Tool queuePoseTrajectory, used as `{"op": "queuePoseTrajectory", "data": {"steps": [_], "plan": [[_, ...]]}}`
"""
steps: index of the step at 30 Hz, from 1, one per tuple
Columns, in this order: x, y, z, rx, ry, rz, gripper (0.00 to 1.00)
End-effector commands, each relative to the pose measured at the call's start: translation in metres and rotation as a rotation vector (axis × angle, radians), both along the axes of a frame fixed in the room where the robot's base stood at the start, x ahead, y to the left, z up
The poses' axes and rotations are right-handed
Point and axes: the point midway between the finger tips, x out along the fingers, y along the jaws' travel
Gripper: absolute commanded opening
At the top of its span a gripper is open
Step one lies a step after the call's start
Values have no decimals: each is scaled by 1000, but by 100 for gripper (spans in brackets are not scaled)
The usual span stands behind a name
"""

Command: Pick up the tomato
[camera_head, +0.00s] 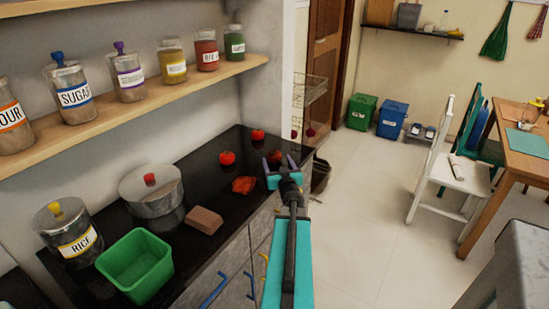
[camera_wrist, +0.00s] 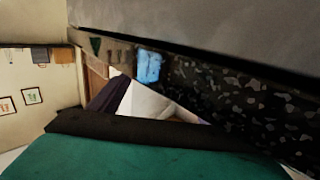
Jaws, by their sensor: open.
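A round red tomato (camera_head: 227,158) sits on the black counter (camera_head: 198,160). A second round red thing (camera_head: 258,135), tomato-like, sits farther back near the counter's far end. My gripper (camera_head: 278,161) is open and empty, with its two dark fingers apart. In the head view it appears at the counter's right edge, to the right of the tomato. In the wrist view, part of my gripper (camera_wrist: 108,94) shows as a dark purple finger, and no tomato is visible there.
A crumpled red-orange item (camera_head: 243,185) lies between my gripper and a brown block (camera_head: 205,220). A metal pot (camera_head: 152,193), a green bin (camera_head: 136,264) and a rice jar (camera_head: 69,236) stand to the left. A shelf of jars (camera_head: 140,100) hangs above.

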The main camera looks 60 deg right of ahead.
Motion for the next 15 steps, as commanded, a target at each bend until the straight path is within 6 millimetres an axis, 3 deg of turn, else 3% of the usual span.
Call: {"op": "queuePoseTrajectory", "data": {"steps": [15], "plan": [[16,-17,0,0,0,1,70]]}}
